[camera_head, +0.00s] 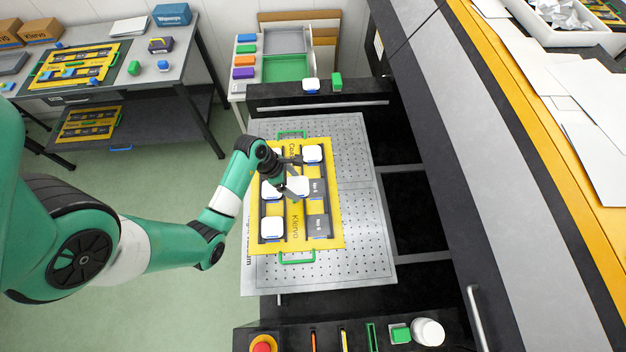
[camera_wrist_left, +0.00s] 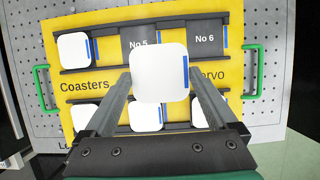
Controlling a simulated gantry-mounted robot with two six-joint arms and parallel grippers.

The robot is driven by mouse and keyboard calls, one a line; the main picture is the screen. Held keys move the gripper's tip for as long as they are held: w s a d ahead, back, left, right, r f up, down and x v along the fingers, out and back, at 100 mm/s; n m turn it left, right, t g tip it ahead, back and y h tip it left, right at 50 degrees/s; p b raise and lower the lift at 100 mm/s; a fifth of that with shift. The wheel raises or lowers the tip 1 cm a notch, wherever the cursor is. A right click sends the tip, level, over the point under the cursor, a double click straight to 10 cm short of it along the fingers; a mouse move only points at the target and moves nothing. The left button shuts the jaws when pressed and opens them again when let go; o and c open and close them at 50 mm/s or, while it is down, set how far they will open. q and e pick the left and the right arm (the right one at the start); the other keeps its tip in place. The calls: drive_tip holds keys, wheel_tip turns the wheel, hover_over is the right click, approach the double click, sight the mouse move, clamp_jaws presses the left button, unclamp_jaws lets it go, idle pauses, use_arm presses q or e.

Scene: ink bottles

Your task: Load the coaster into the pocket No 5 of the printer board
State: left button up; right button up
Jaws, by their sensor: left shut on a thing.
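A white rounded-square coaster (camera_wrist_left: 158,72) with a blue edge strip is held between the fingers of my left gripper (camera_wrist_left: 158,88). In the head view the held coaster (camera_head: 298,185) is over the middle of the yellow printer board (camera_head: 335,238). Pocket No 5 (camera_wrist_left: 138,43) is a dark, empty recess, partly hidden behind the held coaster in the wrist view. In the head view pocket No 5 (camera_head: 319,188) lies just right of the coaster. The coaster's exact height above the board cannot be told. My right gripper is not in view.
Pocket No 6 (camera_head: 319,226) is empty beside pocket No 5. Another coaster (camera_head: 312,153) fills the pocket on the other side, and coasters (camera_head: 272,228) sit in the other row. The board has green handles (camera_head: 297,257) and lies on a perforated metal bed (camera_head: 360,265).

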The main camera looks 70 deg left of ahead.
use_arm(q)
drive_tip(key=b, duration=0.3)
approach(316, 188)
drive_tip(key=shift+w+d+f, duration=0.4)
drive_tip(key=shift+w+f, duration=0.4)
drive_tip(key=shift+f, duration=0.1)
drive_tip(key=shift+w+a+f, duration=0.1)
drive_tip(key=shift+w+f, duration=0.05)
drive_tip(key=shift+w, duration=0.05)
drive_tip(key=shift+w+f, duration=0.15)
drive_tip(key=shift+f, duration=0.15)
drive_tip(key=shift+f+b, duration=0.75)
drive_tip(key=shift+f, duration=0.65)
drive_tip(key=shift+f, duration=0.1)
